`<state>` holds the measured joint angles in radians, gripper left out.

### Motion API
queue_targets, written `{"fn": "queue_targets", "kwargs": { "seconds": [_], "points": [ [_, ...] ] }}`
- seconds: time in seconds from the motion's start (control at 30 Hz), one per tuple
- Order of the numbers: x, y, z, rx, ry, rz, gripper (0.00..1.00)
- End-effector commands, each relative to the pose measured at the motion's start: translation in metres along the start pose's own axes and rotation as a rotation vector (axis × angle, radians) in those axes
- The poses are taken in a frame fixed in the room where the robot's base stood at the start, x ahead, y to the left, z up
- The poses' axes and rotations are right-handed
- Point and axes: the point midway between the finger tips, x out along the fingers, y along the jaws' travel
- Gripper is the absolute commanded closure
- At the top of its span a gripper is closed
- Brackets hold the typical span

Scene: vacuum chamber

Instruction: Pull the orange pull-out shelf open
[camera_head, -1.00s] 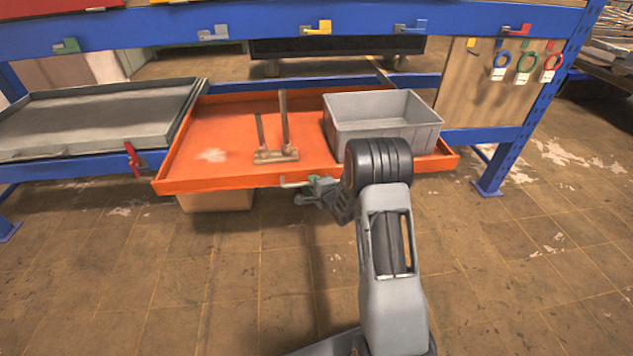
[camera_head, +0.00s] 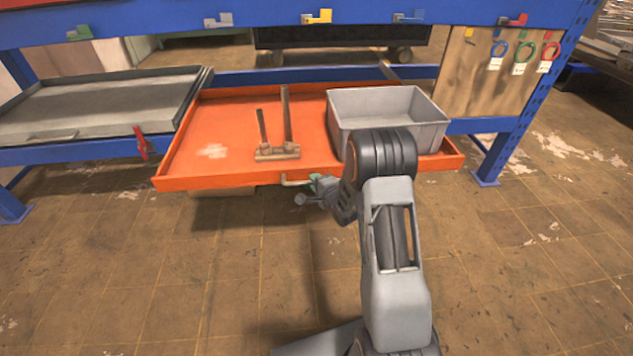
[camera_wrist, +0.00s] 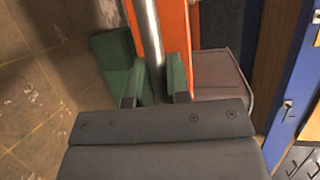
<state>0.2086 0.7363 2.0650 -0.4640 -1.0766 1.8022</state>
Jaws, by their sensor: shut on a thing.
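The orange pull-out shelf (camera_head: 222,135) sticks out from the blue rack toward me, past the grey shelf beside it. Its handle (camera_head: 292,183) is a metal bar on the front edge. My gripper (camera_head: 316,185) is at the right part of this handle, partly hidden by my arm. In the wrist view the green fingers of my gripper (camera_wrist: 157,83) are shut around the metal handle bar (camera_wrist: 149,35), with the orange shelf front (camera_wrist: 175,28) just beyond. A grey bin (camera_head: 383,117) and a wooden piece with two upright handles (camera_head: 277,152) rest on the shelf.
A grey pull-out shelf (camera_head: 95,105) with a red latch (camera_head: 140,142) is at the left. Blue rack legs (camera_head: 505,150) stand at the right. Coloured hooks line the upper blue beam (camera_head: 270,20). The tiled floor (camera_head: 240,270) in front is clear.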

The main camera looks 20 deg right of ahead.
Motion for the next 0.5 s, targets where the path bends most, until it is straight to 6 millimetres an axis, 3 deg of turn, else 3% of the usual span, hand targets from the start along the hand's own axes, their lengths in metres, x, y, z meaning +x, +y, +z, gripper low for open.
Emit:
{"fn": "queue_targets", "kwargs": {
  "seconds": [0.17,0.2,0.43,0.5],
  "points": [
    [-0.0003,0.0014,0.0007,0.001,0.0,0.004,1.0],
    [-0.0002,0.0014,0.0007,0.001,0.0,0.004,0.81],
    [-0.0002,0.0007,-0.0004,0.001,0.002,0.002,0.59],
    [-0.0003,0.0005,-0.0008,0.001,0.003,0.001,0.58]
  ]
}}
